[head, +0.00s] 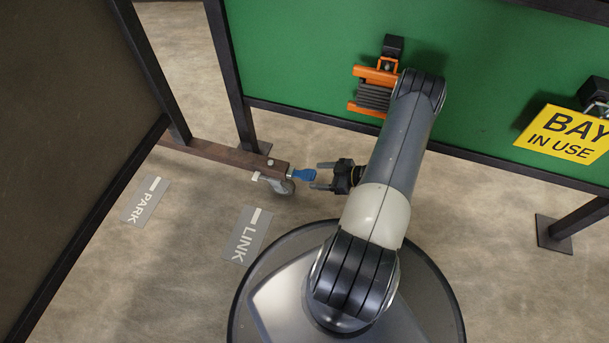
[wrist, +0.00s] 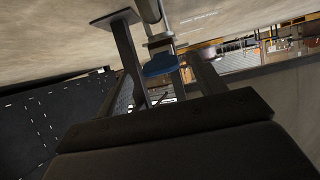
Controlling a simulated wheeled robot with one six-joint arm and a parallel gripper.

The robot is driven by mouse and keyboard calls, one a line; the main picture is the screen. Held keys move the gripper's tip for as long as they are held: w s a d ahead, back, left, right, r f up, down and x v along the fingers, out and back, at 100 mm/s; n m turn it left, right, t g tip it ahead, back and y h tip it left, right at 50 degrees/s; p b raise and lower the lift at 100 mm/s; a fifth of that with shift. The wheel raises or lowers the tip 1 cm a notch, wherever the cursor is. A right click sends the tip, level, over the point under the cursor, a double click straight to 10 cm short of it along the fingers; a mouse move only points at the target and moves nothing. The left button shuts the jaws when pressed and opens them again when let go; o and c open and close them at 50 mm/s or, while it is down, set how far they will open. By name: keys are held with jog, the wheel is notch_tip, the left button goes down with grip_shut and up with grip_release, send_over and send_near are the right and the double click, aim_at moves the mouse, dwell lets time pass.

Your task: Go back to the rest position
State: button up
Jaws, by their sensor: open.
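My gripper (head: 314,175) is open in the head view, with its two fingers pointing left. The fingertips are beside a blue pedal (head: 302,175) on a caster wheel (head: 281,184). The pedal is at or just short of the gap between the fingers; I cannot tell whether they touch it. Nothing is seen held. The blue pedal also shows in the wrist view (wrist: 160,65), ahead of the gripper. My arm reaches out from my base towards the green panel, and its wrist bends down to the left.
The caster carries a brown beam (head: 225,153) joined to a dark panel (head: 70,120) at left. A green panel (head: 300,55) stands behind my arm, with an orange bracket (head: 368,109) close to it and a yellow sign (head: 563,134) at right. Floor labels PARK (head: 145,201) and LINK (head: 248,235) lie flat.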

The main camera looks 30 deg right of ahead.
aim_at(307, 175)
dwell(0.3)
jog(key=shift+b+x, duration=0.6)
jog(key=shift+x, duration=2.9)
jog(key=shift+s, duration=0.1)
